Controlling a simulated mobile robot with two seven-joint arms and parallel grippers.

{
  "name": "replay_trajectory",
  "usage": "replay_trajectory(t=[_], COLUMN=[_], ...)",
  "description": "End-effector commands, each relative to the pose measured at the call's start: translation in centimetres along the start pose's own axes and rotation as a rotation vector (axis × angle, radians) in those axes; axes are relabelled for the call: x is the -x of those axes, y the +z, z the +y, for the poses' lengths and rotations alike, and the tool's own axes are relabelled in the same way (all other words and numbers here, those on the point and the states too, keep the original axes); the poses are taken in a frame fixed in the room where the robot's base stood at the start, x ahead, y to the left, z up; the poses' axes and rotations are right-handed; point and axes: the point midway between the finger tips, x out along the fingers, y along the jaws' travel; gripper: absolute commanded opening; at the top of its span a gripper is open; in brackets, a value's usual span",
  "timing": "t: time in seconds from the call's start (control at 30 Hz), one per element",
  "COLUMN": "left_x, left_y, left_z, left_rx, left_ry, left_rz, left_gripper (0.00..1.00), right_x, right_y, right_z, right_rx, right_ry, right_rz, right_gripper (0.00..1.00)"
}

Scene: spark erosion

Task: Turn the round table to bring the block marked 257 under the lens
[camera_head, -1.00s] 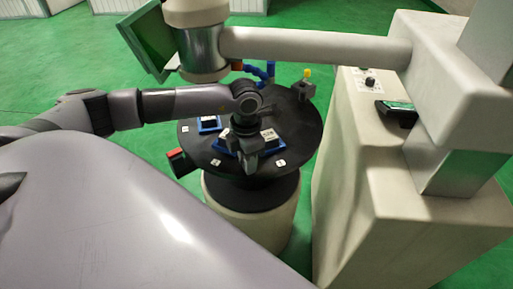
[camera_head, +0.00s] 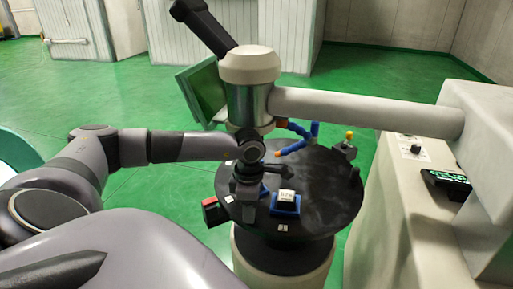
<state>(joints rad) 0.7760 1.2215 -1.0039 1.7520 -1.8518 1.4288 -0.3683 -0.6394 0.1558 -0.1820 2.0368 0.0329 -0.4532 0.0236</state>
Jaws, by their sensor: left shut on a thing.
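The round table (camera_head: 325,215) is a black disc on a pale pedestal. A white block (camera_head: 287,196) with dark, unreadable marking sits in a blue holder (camera_head: 286,209) near its front. More blue shows between that holder and my gripper. The lens head (camera_head: 250,85), a cream and silver cylinder, hangs over the table's back left; my wrist hides what is below it. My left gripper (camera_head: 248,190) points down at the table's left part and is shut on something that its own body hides. My right gripper is out of view.
A cream arm (camera_head: 365,107) carries the lens head from a cream machine body (camera_head: 405,215) at right.

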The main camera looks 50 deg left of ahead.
Motion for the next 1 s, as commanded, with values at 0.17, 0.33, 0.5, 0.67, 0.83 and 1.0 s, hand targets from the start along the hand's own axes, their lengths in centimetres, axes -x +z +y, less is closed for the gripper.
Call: replay_trajectory(t=[0.17,0.33,0.5,0.67,0.83,1.0], left_x=[0.09,0.11,0.13,0.14,0.11,0.06], left_y=[-0.49,-0.63,-0.64,-0.63,-0.63,-0.65], left_z=[0.36,0.45,0.47,0.47,0.46,0.42], left_rx=[-0.023,-0.034,-0.035,-0.035,-0.035,-0.036], left_ry=[0.002,0.002,0.002,0.002,0.002,0.001], left_rz=[-0.002,-0.003,-0.003,-0.003,-0.003,-0.002], left_gripper=[0.0,0.0,0.0,0.0,0.53,0.53], right_x=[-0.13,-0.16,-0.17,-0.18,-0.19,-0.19], right_y=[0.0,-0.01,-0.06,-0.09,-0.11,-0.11], right_z=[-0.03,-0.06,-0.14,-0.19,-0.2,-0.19], right_rx=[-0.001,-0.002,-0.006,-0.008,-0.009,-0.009], right_ry=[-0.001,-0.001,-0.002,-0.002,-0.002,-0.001], right_rz=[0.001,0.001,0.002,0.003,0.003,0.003], right_gripper=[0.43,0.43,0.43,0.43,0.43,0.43])
